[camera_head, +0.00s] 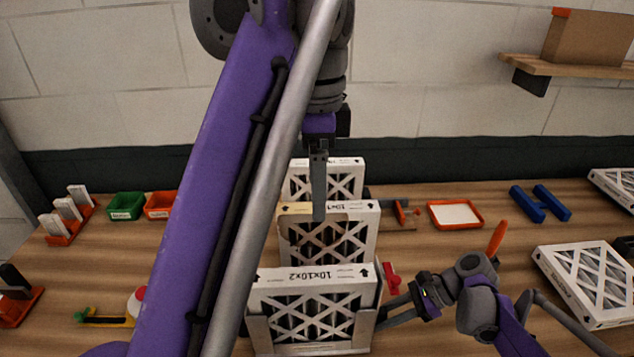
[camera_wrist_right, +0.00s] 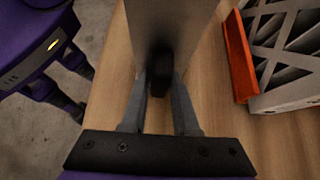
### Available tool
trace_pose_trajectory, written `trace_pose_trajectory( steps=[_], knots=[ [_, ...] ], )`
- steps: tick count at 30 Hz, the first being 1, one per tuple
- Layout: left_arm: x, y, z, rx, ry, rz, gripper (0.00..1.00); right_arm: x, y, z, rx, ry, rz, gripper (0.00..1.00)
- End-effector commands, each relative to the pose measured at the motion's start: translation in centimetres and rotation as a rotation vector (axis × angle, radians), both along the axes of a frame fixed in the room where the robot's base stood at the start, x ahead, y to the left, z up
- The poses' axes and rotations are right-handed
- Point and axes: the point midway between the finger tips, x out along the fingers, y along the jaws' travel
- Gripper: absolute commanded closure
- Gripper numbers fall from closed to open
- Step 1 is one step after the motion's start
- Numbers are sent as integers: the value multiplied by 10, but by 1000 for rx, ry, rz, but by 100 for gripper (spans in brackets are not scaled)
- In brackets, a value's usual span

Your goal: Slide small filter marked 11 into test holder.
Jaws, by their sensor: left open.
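Three white-framed filters stand upright in a row: a front one (camera_head: 312,278) with upside-down "10x10x2" print, a middle one (camera_head: 362,232) and a back one (camera_head: 345,163). I cannot read an 11 on any of them. A grey metal holder (camera_head: 364,335), probably the test holder, surrounds the front filter's lower part. My left gripper (camera_head: 319,215) points down at the middle filter's top edge, its jaws seen edge-on, with no grip visible. My right gripper (camera_head: 382,318) is at the holder's right side. In the right wrist view its fingers close on a dark handle (camera_wrist_right: 166,70) beside a metal panel (camera_wrist_right: 160,25).
An orange rack (camera_head: 66,238) with small white pieces, a green bin (camera_head: 126,206) and an orange bin (camera_head: 160,206) stand at left. A framed orange tray (camera_head: 455,214), blue stand (camera_head: 540,204) and flat-lying filter (camera_head: 590,285) are at right. My left arm hides the table's middle left.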

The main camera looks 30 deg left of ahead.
Motion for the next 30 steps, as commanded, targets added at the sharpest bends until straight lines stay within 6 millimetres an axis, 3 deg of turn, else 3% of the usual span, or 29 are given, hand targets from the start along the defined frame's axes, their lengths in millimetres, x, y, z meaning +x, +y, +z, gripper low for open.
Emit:
trace_pose_trajectory(
  steps=[1, 5, 17, 30],
  knots=[
    [0, 0, 0, 0, 0, 0, 9, 0, 0, 0, 1, 1, 0, 62],
    [0, 0, 0, 0, 0, 0, 9, 0, 0, 0, 0, 0, 0, 38],
    [0, 0, 0, 0, 0, 0, 9, 4, -5, 4, -1, 0, -2, 38],
    [0, 0, 0, 0, 0, 0, 9, 39, -63, 56, 0, 0, -3, 38]
  ],
)
